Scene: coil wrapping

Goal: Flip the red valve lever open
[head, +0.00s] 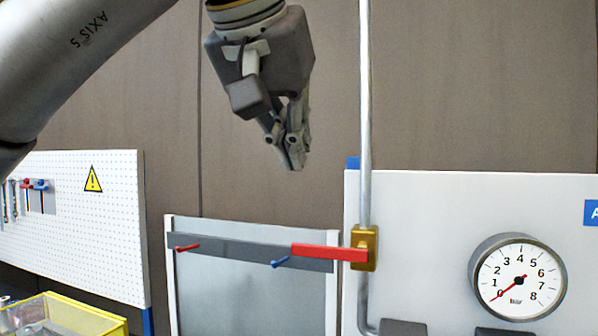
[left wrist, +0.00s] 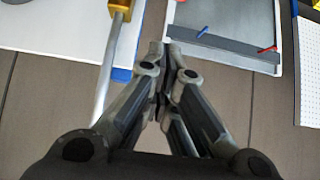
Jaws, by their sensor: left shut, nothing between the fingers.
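The red valve lever (head: 330,252) lies level in the head view. It points left from the brass valve body (head: 364,247) on a vertical grey pipe (head: 366,120). My left gripper (head: 292,166) hangs above and left of the valve, fingers pointing down, shut and empty, clear of the lever. In the left wrist view, the shut fingertips (left wrist: 168,48) are in the middle, and part of the brass valve body (left wrist: 121,5) shows at the top edge. The red valve lever cannot be made out there. My right gripper is not in view.
A round gauge (head: 518,277) on the white panel (head: 430,215) has its needle near 0. A dark rail (head: 225,252) left of the valve carries a small red handle (head: 188,248) and a blue one (head: 281,262). A yellow bin (head: 70,312) and pegboard (head: 100,220) stand left.

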